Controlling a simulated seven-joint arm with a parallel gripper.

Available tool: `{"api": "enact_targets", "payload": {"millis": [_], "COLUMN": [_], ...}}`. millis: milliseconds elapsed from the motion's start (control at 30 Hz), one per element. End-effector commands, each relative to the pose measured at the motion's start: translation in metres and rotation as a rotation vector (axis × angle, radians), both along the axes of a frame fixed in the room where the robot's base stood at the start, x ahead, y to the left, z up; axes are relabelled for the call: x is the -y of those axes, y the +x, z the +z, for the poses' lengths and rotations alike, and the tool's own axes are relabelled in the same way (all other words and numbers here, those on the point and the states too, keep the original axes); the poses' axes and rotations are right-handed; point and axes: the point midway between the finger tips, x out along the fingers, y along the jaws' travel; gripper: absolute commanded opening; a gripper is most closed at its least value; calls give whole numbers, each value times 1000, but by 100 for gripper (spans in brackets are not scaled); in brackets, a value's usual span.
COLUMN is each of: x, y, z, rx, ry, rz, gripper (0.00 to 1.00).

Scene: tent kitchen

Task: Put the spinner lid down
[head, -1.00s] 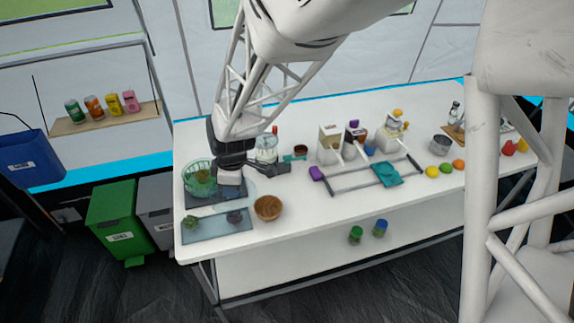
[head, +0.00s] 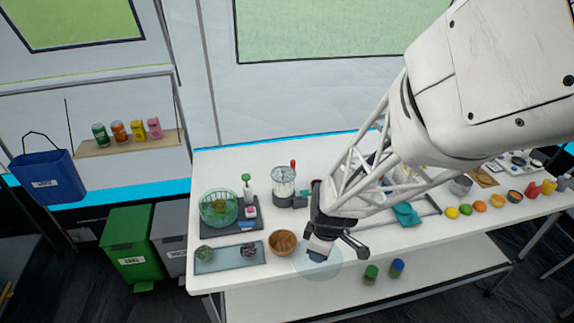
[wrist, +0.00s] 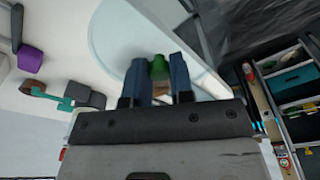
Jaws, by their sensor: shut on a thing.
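The spinner lid (head: 326,271) is a pale, see-through disc at the table's front edge in the head view. My gripper (head: 322,250) is over it, shut on it. In the wrist view, the blue fingers of my gripper (wrist: 160,82) are close together with a green part between them, and the lid (wrist: 108,30) spreads out beyond them. I cannot tell whether the lid touches the table. The green spinner bowl (head: 217,209) stands on a dark board to the left, with its top uncovered and food inside.
A wooden bowl (head: 282,243) stands just left of the lid. A glass tray (head: 228,266) with two leafy items lies farther left. Green-lidded (head: 371,272) and blue-lidded (head: 397,267) jars sit on the lower shelf. My arm hides part of the table behind.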

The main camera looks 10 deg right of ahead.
Motion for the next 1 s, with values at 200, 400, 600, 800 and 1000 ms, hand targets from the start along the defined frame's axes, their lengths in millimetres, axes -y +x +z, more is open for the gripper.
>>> {"api": "enact_targets", "payload": {"millis": [200,400,600,800,1000], "x": [24,35,38,37,38], "y": [-27,-41,-46,-45,-43], "z": [-10,-15,-17,-17,-17], "rx": [0,0,0,0,0], "ry": [0,-1,-1,-1,-1], "rz": [-72,-107,-117,-117,-117], "gripper": [0,0,0,0,0]}}
